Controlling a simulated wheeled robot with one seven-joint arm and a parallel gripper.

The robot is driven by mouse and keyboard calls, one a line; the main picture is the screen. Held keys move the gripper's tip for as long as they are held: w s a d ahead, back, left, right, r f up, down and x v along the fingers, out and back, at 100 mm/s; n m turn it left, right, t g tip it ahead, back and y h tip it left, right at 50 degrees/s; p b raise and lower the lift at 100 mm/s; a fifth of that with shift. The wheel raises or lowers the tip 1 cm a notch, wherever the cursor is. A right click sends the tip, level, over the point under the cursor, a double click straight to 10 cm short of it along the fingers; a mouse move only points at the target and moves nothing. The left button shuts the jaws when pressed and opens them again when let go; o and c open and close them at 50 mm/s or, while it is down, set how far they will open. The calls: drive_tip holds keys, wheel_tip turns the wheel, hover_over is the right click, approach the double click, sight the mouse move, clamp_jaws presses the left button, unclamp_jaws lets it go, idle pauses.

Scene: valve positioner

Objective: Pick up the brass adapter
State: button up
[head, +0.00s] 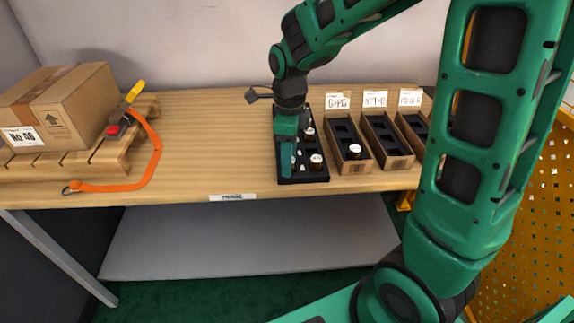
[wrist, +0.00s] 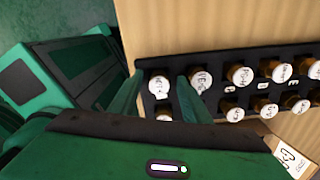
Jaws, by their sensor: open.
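Several brass-coloured fittings with white labelled tops stand in a black rack (head: 303,179), which also shows in the wrist view (wrist: 220,67). I cannot tell which is the brass adapter. One fitting (wrist: 158,85) is between my gripper's fingertips in the wrist view, with a gap to the fingers. Another fitting (wrist: 200,81) stands just right of the right finger. My gripper (head: 287,168) is open, pointing down over the rack's left side, and hides part of it in the head view. A fitting (head: 316,161) shows at the rack's front right.
Three open boxes with label cards stand right of the rack; the nearest box (head: 338,136) holds one white-topped fitting (head: 355,152). The table (head: 210,135) between is clear.

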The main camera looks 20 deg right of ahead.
clamp_jaws()
drive_tip(key=shift+r, duration=0.15)
